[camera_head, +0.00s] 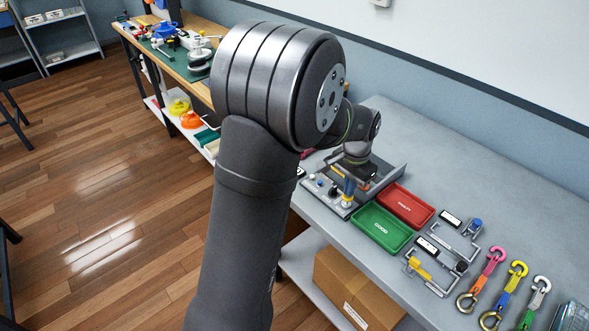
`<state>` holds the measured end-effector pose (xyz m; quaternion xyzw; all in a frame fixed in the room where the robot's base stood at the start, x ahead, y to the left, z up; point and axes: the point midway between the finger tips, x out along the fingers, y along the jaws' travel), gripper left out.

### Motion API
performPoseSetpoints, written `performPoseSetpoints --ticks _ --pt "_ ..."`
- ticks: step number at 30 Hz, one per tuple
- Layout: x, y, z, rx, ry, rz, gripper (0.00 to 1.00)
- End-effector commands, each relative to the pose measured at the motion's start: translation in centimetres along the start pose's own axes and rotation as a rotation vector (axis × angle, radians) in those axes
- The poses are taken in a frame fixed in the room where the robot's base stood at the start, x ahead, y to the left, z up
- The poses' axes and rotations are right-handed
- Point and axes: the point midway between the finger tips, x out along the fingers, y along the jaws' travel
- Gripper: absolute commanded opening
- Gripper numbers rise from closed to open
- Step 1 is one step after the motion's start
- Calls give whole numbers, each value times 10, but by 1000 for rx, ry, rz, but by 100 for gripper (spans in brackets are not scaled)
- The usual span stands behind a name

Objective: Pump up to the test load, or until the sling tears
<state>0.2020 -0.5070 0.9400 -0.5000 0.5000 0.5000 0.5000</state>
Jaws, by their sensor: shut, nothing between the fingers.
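My gripper (352,178) is small and dark in this view, at the test rig on the grey bench, and its fingers are hard to make out. It is shut with nothing held. The test rig (341,211) has a light panel with small knobs and a grey walled bed. A blue and yellow upright part (348,190) stands right by my gripper; I cannot tell whether they touch. My own arm hides the left of the rig. No sling or load reading can be made out in the rig.
A green GOOD tray (381,229) and a red tray (404,205) lie right of the rig. Two grey fixtures and several coloured slings with hooks, such as the pink one (487,268), lie further right. A cardboard box (352,287) stands below. The bench's back is clear.

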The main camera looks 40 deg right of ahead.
Motion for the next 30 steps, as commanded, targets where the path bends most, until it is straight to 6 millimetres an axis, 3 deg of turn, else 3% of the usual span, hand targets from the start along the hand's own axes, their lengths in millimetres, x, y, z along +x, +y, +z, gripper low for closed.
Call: performPoseSetpoints --ticks 16,30 --pt "20 0 0 0 -1 1 0" --pt "8 0 0 0 0 0 0"
